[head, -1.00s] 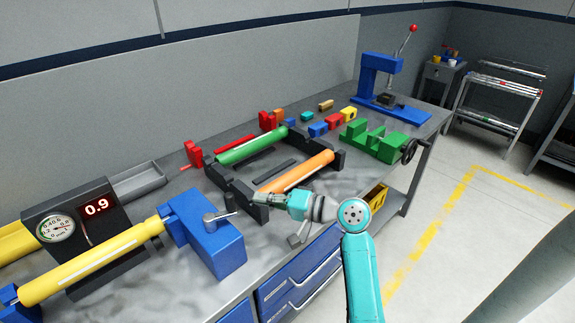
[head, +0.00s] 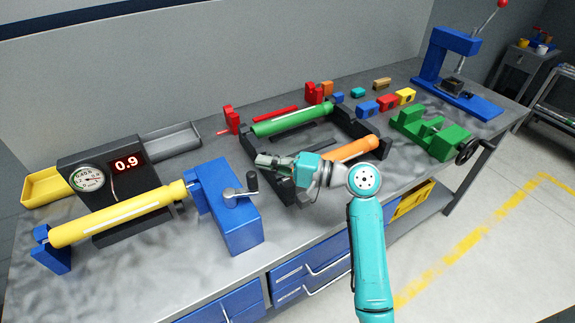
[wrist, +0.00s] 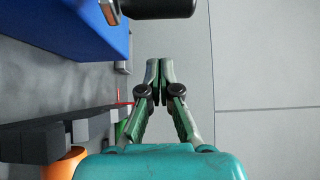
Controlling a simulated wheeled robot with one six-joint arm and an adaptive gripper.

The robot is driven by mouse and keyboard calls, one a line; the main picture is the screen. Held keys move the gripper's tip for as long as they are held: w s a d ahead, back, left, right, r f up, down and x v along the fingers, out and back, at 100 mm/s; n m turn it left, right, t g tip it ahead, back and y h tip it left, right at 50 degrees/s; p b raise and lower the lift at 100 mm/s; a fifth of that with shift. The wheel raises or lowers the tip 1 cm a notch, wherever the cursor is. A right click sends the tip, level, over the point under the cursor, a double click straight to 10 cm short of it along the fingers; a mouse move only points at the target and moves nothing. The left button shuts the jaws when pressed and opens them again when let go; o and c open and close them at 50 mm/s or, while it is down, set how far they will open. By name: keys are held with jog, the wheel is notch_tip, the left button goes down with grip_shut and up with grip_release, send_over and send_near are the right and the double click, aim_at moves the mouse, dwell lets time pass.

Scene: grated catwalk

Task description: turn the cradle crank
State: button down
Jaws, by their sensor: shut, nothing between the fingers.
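The crank (head: 238,198) sits on top of the blue block (head: 225,215) at the right end of the yellow roller (head: 118,214). It has a grey arm and an upright dark knob (head: 252,182). My gripper (head: 262,160) is shut and empty, pointing left, a little to the right of and behind the knob in the head view. In the wrist view, my gripper's closed fingertips (wrist: 160,68) are just below a dark knob (wrist: 160,7) in the picture, apart from it. The blue block (wrist: 80,25) fills that view's upper left.
A gauge box (head: 110,185) with a red 0.9 display stands behind the yellow roller. A dark frame with green (head: 292,121) and orange (head: 352,148) rollers lies near my gripper. A green vise (head: 430,135) and blue press (head: 455,75) stand at right.

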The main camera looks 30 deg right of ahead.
aim_at(241, 197)
jog(key=shift+s+a, duration=1.25)
jog(key=shift+s, duration=0.25)
jog(key=shift+s+a, duration=0.35)
jog(key=shift+s, duration=0.45)
jog(key=shift+w, duration=0.1)
